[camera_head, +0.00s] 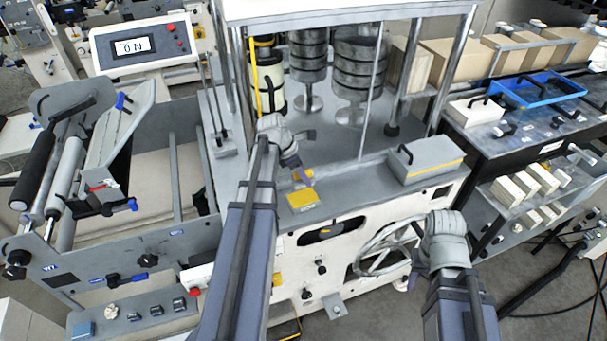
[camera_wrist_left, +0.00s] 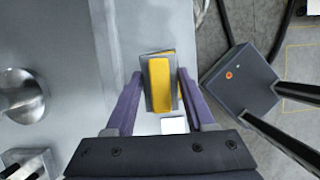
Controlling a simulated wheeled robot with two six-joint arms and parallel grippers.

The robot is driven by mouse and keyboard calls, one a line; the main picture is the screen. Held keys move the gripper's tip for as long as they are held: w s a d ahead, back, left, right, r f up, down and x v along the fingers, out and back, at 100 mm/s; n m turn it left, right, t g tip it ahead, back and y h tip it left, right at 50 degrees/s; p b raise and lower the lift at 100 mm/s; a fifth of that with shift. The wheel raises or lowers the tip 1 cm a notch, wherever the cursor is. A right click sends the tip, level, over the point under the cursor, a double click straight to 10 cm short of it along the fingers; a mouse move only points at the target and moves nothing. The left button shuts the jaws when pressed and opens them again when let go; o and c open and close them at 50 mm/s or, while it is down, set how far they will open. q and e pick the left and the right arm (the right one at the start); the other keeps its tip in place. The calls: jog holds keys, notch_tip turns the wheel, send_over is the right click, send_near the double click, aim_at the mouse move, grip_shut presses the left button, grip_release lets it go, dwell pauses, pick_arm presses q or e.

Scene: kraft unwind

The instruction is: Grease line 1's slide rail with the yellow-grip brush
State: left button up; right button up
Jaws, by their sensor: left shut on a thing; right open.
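My left gripper (camera_head: 304,178) is over the grey front ledge of the white machine. In the left wrist view its purple fingers (camera_wrist_left: 161,100) are shut on a grey block with a yellow face, which I take to be the yellow-grip brush (camera_wrist_left: 159,85). Its bristles are hidden. I cannot tell which part is line 1's slide rail. My right gripper (camera_head: 418,262) is open beside the spoked handwheel (camera_head: 372,258); its fingers are hard to make out.
A grey box with a black handle (camera_head: 432,160) sits on the ledge's right. Metal roll stacks (camera_head: 358,72) stand behind posts. A roller frame (camera_head: 65,180) is at left. A bench with a blue tray (camera_head: 537,90) and cartons (camera_head: 455,62) are at right.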

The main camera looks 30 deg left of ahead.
pick_arm(q)
notch_tip(320, 180, down, 6)
jog(key=b, duration=0.6)
jog(key=shift+s+f+b, duration=0.1)
jog(key=shift+f+b, duration=0.4)
jog(key=shift+b, duration=0.05)
dwell(2.2)
jog(key=shift+r, duration=0.1)
notch_tip(320, 180, up, 7)
jog(key=p, duration=0.7)
dwell(0.4)
dwell(0.3)
